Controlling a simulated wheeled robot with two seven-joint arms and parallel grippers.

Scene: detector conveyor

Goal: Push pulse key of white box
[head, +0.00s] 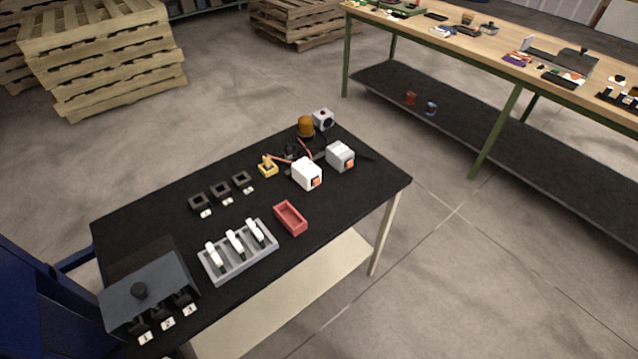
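A white box (305,172) with an orange face or key (316,182) on its front right side stands on the black table, right of the middle. A similar light grey box (340,155) with an orange part (348,164) stands just behind it to the right. A smaller white cube (322,119) with a dark round face stands at the table's far corner. I cannot tell any key's travel or pressed state at this size. Neither of my grippers is in view.
An amber dome (306,126), dark and red cables (296,152) and a yellow part (267,166) lie near the boxes. A red tray (291,217), a grey rack (237,252) and a dark lidded box (148,290) stand nearer. The table's right end (375,183) is clear.

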